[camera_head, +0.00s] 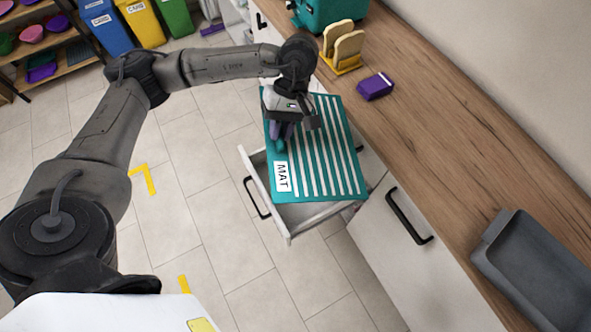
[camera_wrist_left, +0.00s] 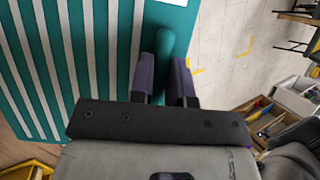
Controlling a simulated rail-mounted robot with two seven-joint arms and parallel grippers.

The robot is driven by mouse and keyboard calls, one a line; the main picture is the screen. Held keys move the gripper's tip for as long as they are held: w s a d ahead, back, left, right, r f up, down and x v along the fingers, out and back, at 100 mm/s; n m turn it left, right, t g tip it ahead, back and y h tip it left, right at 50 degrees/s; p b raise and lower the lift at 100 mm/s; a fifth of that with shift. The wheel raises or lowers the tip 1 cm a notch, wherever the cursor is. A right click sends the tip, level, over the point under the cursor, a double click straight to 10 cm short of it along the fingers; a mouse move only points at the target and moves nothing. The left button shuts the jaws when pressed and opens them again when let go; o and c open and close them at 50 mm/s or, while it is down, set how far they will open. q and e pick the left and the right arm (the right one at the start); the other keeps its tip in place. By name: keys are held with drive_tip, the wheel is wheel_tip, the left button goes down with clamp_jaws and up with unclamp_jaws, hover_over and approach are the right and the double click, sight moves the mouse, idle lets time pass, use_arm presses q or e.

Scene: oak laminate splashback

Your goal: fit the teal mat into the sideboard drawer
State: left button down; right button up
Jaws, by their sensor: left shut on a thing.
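The teal mat (camera_head: 322,187) has white stripes and a white label reading MAT. It lies over the open sideboard drawer (camera_head: 290,227) and covers most of its opening; whether it rests on the rim or is held above it I cannot tell. My left gripper (camera_head: 279,138) is shut on the mat's raised teal edge or handle at its left side. In the left wrist view, the purple fingers (camera_wrist_left: 169,80) stand on both sides of that teal part, and the striped mat (camera_wrist_left: 60,60) fills the left. My right gripper is not in view.
The wooden worktop (camera_head: 425,120) runs along the right, with a purple box (camera_head: 376,86), a toast rack (camera_head: 343,47) and a grey tray (camera_head: 540,275) on it. Coloured bins (camera_head: 140,22) and a shelf stand at the back left.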

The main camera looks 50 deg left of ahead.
use_arm(q)
drive_tip(key=a+f+n+b, duration=0.2)
drive_tip(key=f+b, duration=0.9)
drive_tip(key=f, duration=0.6)
drive_tip(key=a+f+n+h+b, duration=0.1)
drive_tip(key=a+f+n+b, duration=0.1)
drive_tip(key=f+b, duration=0.9)
wheel_tip(320, 180, down, 7)
drive_tip(key=shift+s+f+b, duration=0.15)
drive_tip(key=shift+s+b, duration=0.2)
drive_tip(key=shift+b, duration=0.05)
drive_tip(key=shift+f, duration=0.15)
drive_tip(key=c, duration=1.1)
unclamp_jaws()
drive_tip(key=p+v, duration=0.5)
drive_tip(key=v, duration=0.7)
drive_tip(key=shift+w+a, duration=0.2)
